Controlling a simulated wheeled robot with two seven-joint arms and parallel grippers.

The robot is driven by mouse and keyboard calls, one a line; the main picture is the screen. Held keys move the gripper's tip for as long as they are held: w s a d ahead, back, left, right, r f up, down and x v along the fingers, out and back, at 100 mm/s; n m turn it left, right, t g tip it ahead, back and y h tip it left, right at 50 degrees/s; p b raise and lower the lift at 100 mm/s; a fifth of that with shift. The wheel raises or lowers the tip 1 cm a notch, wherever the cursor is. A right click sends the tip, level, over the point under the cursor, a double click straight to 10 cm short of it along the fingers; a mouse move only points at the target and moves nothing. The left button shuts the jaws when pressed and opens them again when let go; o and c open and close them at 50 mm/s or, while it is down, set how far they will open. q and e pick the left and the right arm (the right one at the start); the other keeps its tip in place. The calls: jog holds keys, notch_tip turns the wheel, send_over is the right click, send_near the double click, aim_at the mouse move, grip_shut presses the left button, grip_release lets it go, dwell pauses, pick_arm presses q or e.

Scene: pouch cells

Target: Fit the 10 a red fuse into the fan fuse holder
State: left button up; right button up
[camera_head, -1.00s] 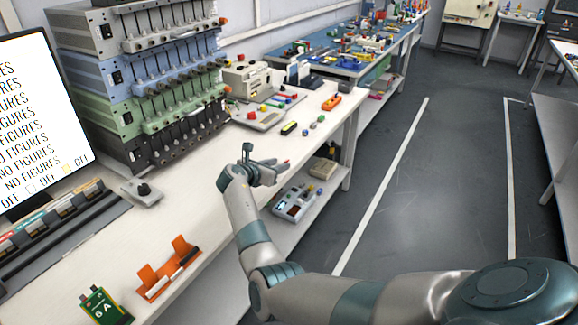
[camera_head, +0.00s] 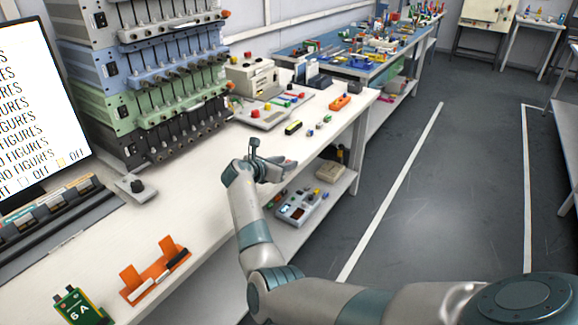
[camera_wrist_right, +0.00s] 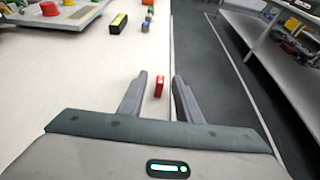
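A small red fuse (camera_wrist_right: 159,87) is on the white bench top near its right edge in the right wrist view. It lies between the fingers of my right gripper (camera_wrist_right: 160,80), with a gap to each finger. The gripper is open, and I cannot tell its height above the bench. In the head view my right gripper (camera_head: 280,163) is over the bench's front edge, and the fuse is mostly hidden there. The fan fuse holder cannot be made out for sure; a pale panel with red and yellow knobs (camera_head: 268,117) stands farther back. My left gripper is out of view.
A yellow-and-black block (camera_head: 293,128) and small blue (camera_head: 319,126) and green (camera_head: 327,118) pieces lie beyond the gripper. Stacked instruments (camera_head: 160,80) line the back.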

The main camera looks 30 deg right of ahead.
grip_shut()
dwell(0.3)
jog(key=shift+d+r, duration=0.1)
jog(key=shift+r, duration=0.35)
notch_tip(320, 180, up, 4)
jog(key=shift+f, duration=0.2)
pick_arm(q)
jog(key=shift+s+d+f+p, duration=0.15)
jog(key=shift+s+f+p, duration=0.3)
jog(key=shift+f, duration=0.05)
pick_arm(e)
jog(key=s+d+r, duration=0.5)
jog(key=d+r, duration=0.1)
jog(key=d, duration=0.4)
jog(key=shift+d+r, duration=0.2)
